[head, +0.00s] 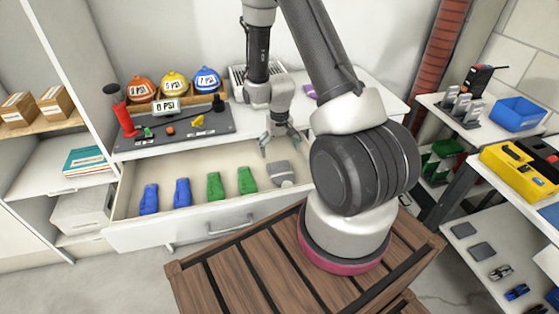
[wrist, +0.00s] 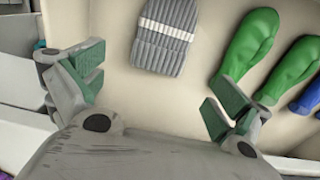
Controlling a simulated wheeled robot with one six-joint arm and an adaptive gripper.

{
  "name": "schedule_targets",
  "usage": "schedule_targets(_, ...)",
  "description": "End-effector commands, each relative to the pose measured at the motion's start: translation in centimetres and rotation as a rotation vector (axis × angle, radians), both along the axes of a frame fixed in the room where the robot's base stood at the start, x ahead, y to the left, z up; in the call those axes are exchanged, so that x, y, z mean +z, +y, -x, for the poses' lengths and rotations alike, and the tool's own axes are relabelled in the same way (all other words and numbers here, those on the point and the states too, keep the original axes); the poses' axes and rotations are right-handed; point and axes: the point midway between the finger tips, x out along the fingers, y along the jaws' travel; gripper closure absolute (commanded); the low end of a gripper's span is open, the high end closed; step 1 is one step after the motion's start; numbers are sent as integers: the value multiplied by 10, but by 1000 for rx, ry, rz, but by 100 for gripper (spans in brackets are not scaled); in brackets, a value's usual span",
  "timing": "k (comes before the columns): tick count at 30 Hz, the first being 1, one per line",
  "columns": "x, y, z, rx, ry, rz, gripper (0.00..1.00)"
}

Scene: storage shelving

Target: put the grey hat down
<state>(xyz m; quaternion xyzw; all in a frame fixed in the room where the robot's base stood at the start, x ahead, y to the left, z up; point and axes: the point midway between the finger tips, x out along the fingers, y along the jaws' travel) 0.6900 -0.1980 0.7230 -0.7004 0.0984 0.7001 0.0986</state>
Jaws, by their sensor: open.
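The grey knitted hat (wrist: 167,38) lies flat on the drawer floor, with a pale band across it. In the head view the hat (head: 282,172) is at the right end of the row in the open drawer (head: 160,236). My gripper (head: 279,146) is above and behind the hat, pointing down into the drawer. In the wrist view my gripper (wrist: 155,88) is open with nothing between its green-padded fingers, and the hat lies beyond the fingertips, apart from them.
Green gloves (head: 231,183) and blue gloves (head: 166,193) lie left of the hat. A shelf with a blue bin (head: 517,113) and yellow case (head: 520,165) is at right. Drawer floor behind the gloves is clear.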

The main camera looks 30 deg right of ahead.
Motion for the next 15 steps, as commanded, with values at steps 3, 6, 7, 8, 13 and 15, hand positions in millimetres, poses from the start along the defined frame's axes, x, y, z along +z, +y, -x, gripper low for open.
schedule_targets(3, 22, 0, -1, 0, -3, 1, 0)
schedule_targets(6, 33, 0, -1, 0, -2, 1, 0)
schedule_targets(7, 36, 0, -1, 0, -2, 1, 0)
schedule_targets(8, 40, 0, -1, 1, -4, 0, 0)
schedule_targets(13, 98, 5, -3, 26, -45, 6, 0)
schedule_targets(15, 139, 9, 1, 46, -76, 9, 0)
